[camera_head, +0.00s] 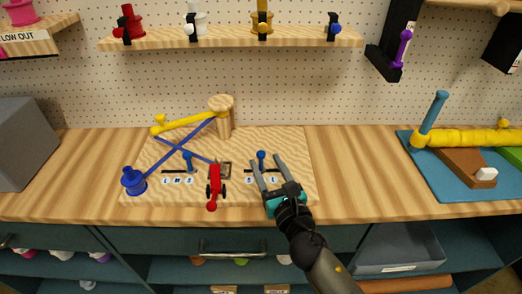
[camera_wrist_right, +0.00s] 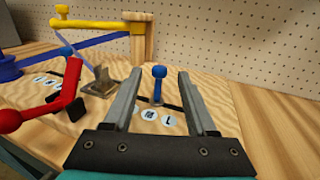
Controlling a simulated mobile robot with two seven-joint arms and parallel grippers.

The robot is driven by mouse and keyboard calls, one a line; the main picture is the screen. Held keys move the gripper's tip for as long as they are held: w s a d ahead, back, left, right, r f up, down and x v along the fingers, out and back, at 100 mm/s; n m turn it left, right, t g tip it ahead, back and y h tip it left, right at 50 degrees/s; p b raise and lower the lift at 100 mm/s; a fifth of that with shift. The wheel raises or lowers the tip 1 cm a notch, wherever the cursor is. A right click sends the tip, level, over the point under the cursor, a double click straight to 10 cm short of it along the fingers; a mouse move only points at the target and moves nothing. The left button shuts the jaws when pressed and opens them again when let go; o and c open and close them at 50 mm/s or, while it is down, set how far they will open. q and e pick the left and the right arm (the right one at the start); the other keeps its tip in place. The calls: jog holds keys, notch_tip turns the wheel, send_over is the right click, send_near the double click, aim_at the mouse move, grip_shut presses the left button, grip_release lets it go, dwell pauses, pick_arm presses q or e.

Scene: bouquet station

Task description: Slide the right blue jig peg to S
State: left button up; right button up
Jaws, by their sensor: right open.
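The right blue jig peg (camera_head: 262,155) stands upright in a dark slot on the wooden jig board (camera_head: 305,188). In the wrist view the peg (camera_wrist_right: 159,80) appears between the fingertips of my right gripper (camera_wrist_right: 160,72), with space on both sides. My right gripper (camera_head: 266,159) is open and holds nothing. The S label (camera_head: 248,180) lies at the slot's left end in the head view. My left gripper is out of view.
A red lever clamp (camera_head: 214,186) stands just left of the right slot. The left blue peg (camera_head: 187,158) has its own labelled slot. Crossed blue stems, a yellow arm (camera_head: 182,123) and a wooden post (camera_head: 226,120) occupy the back left.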

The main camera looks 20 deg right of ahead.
aim_at(262, 157)
jog(key=shift+w+a, duration=0.15)
jog(key=shift+w, duration=2.15)
grip_shut()
